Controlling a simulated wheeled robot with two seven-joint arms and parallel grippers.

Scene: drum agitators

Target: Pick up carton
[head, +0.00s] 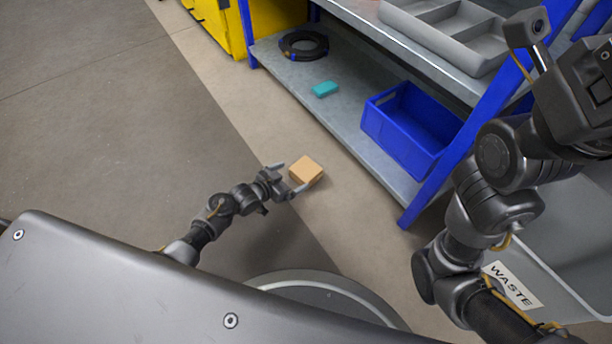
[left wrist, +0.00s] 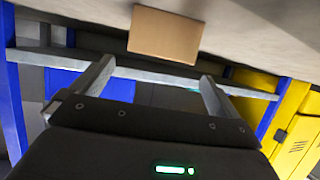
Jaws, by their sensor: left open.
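A small light-brown carton (head: 306,170) lies on the floor in front of the shelf unit in the head view. My left gripper (head: 290,179) is low near the floor, open, with its fingers close beside the carton's left side. In the left wrist view the carton (left wrist: 164,35) shows at the top, beyond the two spread fingers (left wrist: 155,82) of the left gripper, with nothing between them. Whether a finger touches the carton I cannot tell. My right arm is at the right of the head view; its fingertips are not clearly visible.
A blue-framed shelf unit (head: 345,125) holds a blue bin (head: 412,128), a teal item (head: 325,89), a black ring (head: 303,45) and a grey divided tray (head: 440,30). A grey waste bin (head: 575,255) stands at right. A yellow cabinet (head: 222,22) is behind. Floor at left is clear.

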